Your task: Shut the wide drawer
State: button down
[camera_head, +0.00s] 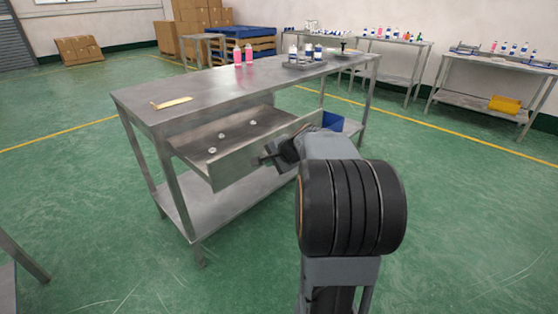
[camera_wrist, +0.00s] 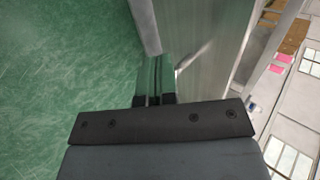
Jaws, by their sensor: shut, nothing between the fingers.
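The wide drawer (camera_head: 240,159) is a steel drawer under the top of the steel table (camera_head: 215,85). It stands pulled out toward me, with several small round metal parts inside. My gripper (camera_head: 262,159) is at the drawer's front panel, near the middle of its width. Its fingers (camera_wrist: 154,98) are together and empty. In the head view they look close to or against the panel; I cannot tell whether they touch. My own arm hides the right end of the drawer front.
On the table top are a yellowish flat item (camera_head: 171,103), pink bottles (camera_head: 243,55) and a tray (camera_head: 304,65) with bottles. A blue bin (camera_head: 332,121) sits on the lower shelf.

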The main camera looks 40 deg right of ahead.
jog(key=shift+w+a+f, duration=0.1)
jog(key=shift+w+a, duration=0.05)
jog(key=shift+w, duration=0.6)
jog(key=shift+w+a+f, duration=0.1)
jog(key=shift+w, duration=0.7)
jog(key=shift+w+a+f, duration=0.1)
jog(key=shift+w+a, duration=0.05)
jog(key=shift+w, duration=0.6)
